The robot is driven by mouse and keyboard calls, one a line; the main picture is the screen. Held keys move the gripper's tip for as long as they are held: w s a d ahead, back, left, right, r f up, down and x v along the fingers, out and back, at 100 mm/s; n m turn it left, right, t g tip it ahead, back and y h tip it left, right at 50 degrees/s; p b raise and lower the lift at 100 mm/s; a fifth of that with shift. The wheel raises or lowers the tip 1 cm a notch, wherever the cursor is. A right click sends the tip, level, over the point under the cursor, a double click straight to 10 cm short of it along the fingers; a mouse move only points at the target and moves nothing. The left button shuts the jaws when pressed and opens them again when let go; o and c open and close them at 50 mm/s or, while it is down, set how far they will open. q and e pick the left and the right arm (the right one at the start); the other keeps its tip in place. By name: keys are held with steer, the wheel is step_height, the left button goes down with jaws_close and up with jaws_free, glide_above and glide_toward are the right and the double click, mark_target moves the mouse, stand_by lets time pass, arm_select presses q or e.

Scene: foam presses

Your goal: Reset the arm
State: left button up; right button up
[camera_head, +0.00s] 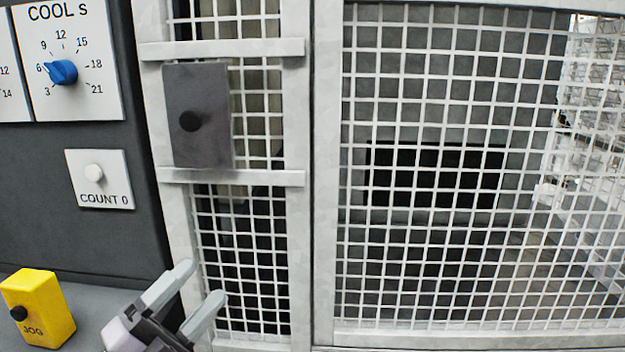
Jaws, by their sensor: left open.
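My left gripper (197,293) is at the bottom of the head view, left of centre. Its two pale fingers are apart and point up and to the right, with nothing between them. It is in front of the lower part of the white mesh guard, right of the yellow JOG box. The rest of the left arm is cut off by the bottom edge. My right gripper is not in the view.
A dark panel at left carries a blue COOL S dial (62,72) and a COUNT 0 button (94,172). A yellow JOG box (48,318) sits on a grey ledge.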

arm_select(q)
steer(key=s+a+f+n+g+y, duration=0.1)
steer(key=s+a+f+n+y, duration=0.1)
steer(key=f+n+y, duration=0.7)
steer(key=s+a+f+n+y, duration=0.25)
steer(key=f+n, duration=0.45)
steer(key=f, duration=0.5)
steer(key=s+f+n+g+y, duration=0.1)
steer(key=s+f+n+g, duration=0.5)
steer(key=s+f, duration=0.6)
step_height(320, 180, down, 3)
steer(key=shift+f, duration=0.1)
steer(key=shift+y, duration=0.25)
steer(key=c, duration=0.4)
steer(key=shift+w+d, duration=0.1)
steer(key=shift+c, duration=0.2)
